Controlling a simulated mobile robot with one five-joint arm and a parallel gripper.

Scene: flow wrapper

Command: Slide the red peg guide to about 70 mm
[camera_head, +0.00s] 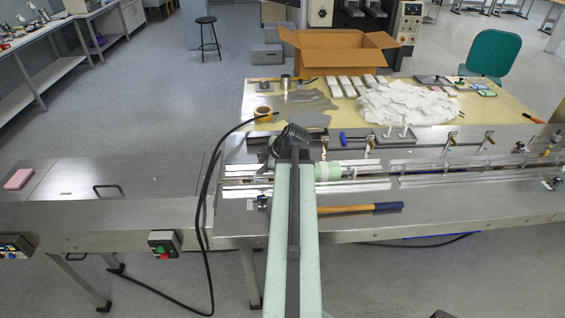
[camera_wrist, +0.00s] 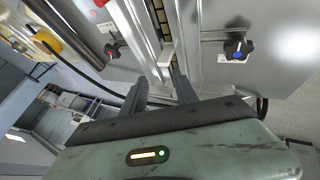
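No guide with a clear red peg can be made out for certain. In the wrist view, two bright metal guide rails (camera_wrist: 203,40) flank a narrow chain channel (camera_wrist: 160,18). A small patch of red (camera_wrist: 100,3) shows at the top edge, too cropped to identify. In the head view, my gripper (camera_head: 291,134) is over the infeed, and my arm hides part of the rails.
A hammer (camera_head: 360,208) with a blue-ended handle lies on the machine's front right of my arm. Behind are a cardboard box (camera_head: 340,55) and a white heap (camera_head: 408,103).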

